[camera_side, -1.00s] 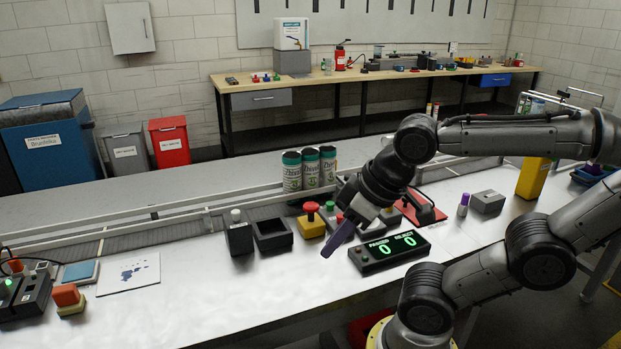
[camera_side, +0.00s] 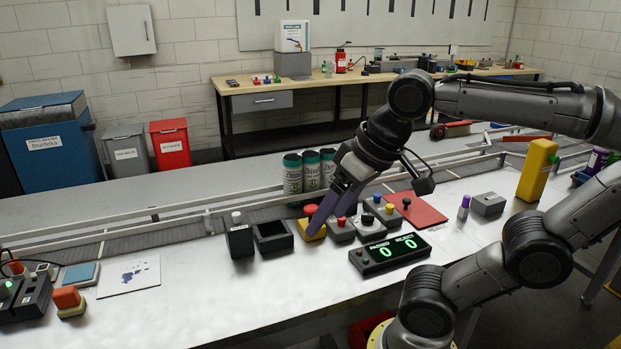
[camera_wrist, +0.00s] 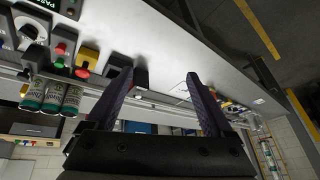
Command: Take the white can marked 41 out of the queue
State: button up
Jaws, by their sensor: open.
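A yellow box with a red button (camera_side: 312,230), a dark open box (camera_side: 273,236) and a grey switch box (camera_side: 239,238) stand before the conveyor rail.

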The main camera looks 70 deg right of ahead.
jog(key=w+d+r+m+g, duration=0.1)
jog(key=w+d+r+m, duration=0.35)
jog(key=w+r, duration=0.5)
jog(key=w+d+r+m+g+h, duration=0.1)
jog(key=w+d+r+m, duration=0.35)
jog(key=w+d, duration=0.4)
jog(key=m+g+y, duration=0.1)
jog(key=m+g, duration=0.2)
jog(key=m, duration=0.4)
send_over(311, 175)
jog(key=w+d, duration=0.2)
jog(key=d, duration=0.1)
jog(key=f, duration=1.6)
jog(key=shift+s+a+f, duration=0.15)
jog(key=shift+a+f, duration=0.05)
jog(key=shift+a, duration=0.05)
jog(key=shift+s+d+f, duration=0.2)
notch_tip(311, 175, down, 13)
jog(key=shift+a+f, duration=0.15)
jog(key=shift+f, duration=0.05)
